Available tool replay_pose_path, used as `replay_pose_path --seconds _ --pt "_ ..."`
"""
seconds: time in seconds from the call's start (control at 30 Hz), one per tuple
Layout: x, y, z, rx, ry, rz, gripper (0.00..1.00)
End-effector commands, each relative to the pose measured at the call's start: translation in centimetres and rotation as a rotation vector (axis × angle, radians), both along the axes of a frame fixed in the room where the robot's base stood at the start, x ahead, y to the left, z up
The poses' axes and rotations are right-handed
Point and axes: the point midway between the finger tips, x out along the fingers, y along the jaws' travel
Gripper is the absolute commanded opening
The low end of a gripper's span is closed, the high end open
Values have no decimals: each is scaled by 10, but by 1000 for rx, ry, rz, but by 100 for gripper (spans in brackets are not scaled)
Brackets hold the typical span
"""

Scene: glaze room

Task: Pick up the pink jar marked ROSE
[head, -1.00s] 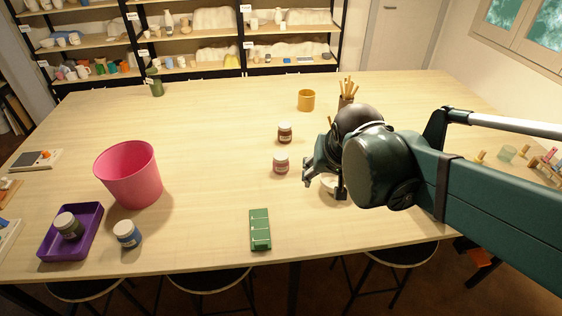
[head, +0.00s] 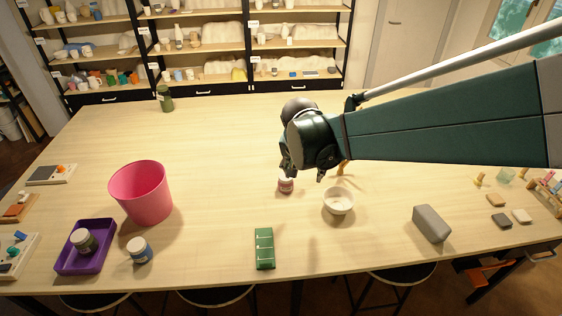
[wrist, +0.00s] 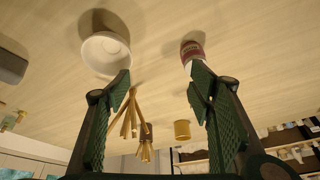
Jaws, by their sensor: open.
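The pink jar (head: 286,186) stands upright on the table, partly covered by my gripper in the head view. In the wrist view a white-topped jar with a reddish label, which looks like the pink jar (wrist: 193,52), stands just past the tip of the right finger. Its lettering is too small to read. My gripper (head: 304,174) is open and empty, above and beside the jar. In the wrist view its fingers (wrist: 160,76) are spread wide, with bare table between the tips.
A white bowl (head: 338,203) stands right of the jar, beyond the left finger in the wrist view. A green block (head: 264,248), pink bucket (head: 141,193), purple tray (head: 62,264) and blue-labelled jar (head: 139,250) lie nearer or left. A grey block (head: 431,224) is at right.

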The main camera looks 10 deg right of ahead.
Motion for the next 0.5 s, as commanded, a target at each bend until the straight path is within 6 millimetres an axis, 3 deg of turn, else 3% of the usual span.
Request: replay_pose_path --seconds 0.5 --pt "60 37 -25 -13 25 -158 53"
